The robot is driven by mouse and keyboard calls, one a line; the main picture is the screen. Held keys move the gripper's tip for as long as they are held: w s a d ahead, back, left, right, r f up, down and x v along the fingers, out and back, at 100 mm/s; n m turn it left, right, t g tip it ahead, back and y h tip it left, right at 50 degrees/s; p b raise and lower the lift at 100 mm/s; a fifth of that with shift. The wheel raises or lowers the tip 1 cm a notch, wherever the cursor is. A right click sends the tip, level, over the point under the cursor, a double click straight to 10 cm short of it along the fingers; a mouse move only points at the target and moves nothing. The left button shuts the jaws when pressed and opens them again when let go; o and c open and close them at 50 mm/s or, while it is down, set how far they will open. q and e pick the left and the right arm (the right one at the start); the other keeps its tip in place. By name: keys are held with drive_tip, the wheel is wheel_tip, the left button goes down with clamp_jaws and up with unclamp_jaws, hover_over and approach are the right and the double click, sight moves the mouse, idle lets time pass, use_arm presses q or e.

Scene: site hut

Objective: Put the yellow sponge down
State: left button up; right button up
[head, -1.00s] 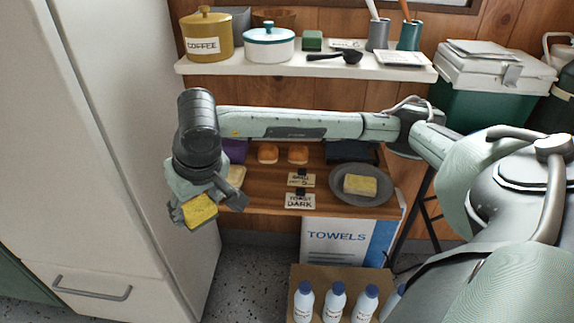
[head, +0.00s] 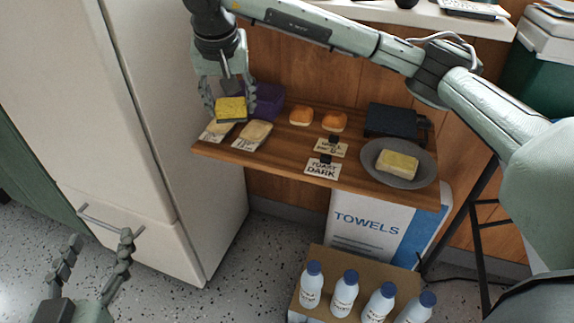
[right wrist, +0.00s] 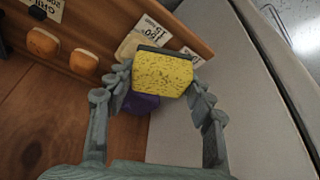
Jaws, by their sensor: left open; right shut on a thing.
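The yellow sponge (head: 231,109), with a dark layer along one side, is held between the fingers of my right gripper (head: 232,114). It is over the left end of the wooden shelf (head: 282,160), above a pale labelled packet (head: 216,131). I cannot tell whether it touches anything below. In the right wrist view the sponge (right wrist: 162,74) sits between the fingertips, partly covering the packets behind it. My left gripper (head: 100,242) is open and empty, low at the left in front of the fridge.
Beside the sponge are a second packet (head: 252,135) and a purple box (head: 267,102). Two orange-brown buns, small cards, a dark box (head: 393,121) and a grey plate (head: 370,172) bearing another yellow block fill the shelf. The fridge (head: 150,130) stands close on the left.

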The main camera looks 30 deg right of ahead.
sight(287, 150)
drive_tip(key=shift+w+d+r+m+b, duration=0.1)
drive_tip(key=shift+w+r+m+b, duration=0.25)
drive_tip(key=shift+w, duration=0.2)
drive_tip(key=s+d+f, duration=0.1)
drive_tip(key=d+f, duration=0.1)
drive_tip(key=d, duration=0.1)
drive_tip(key=s+d+f, duration=0.2)
drive_tip(key=d, duration=0.1)
drive_tip(key=s+d+f+b, duration=0.1)
drive_tip(key=s+d+f, duration=0.1)
drive_tip(key=d, duration=0.1)
drive_tip(key=shift+s+d+f, duration=0.25)
drive_tip(key=shift+d+f, duration=0.1)
drive_tip(key=shift+d, duration=0.05)
wheel_tip(287, 150, down, 4)
drive_tip(key=shift+d+r+b, duration=0.1)
drive_tip(key=shift+b, duration=0.2)
use_arm(q)
drive_tip(key=s+d+r+t+h, duration=0.1)
drive_tip(key=r+t, duration=0.1)
drive_tip(key=r, duration=0.3)
drive_tip(key=s+d+r+t+h, duration=0.1)
drive_tip(key=s+r+t, duration=0.1)
drive_tip(key=r, duration=0.4)
drive_tip(key=shift+d+r+t+h, duration=0.3)
drive_tip(key=shift+t+h, duration=0.1)
drive_tip(key=shift+t, duration=0.3)
drive_tip(key=shift+s+a, duration=0.1)
use_arm(e)
drive_tip(key=shift+f, duration=0.3)
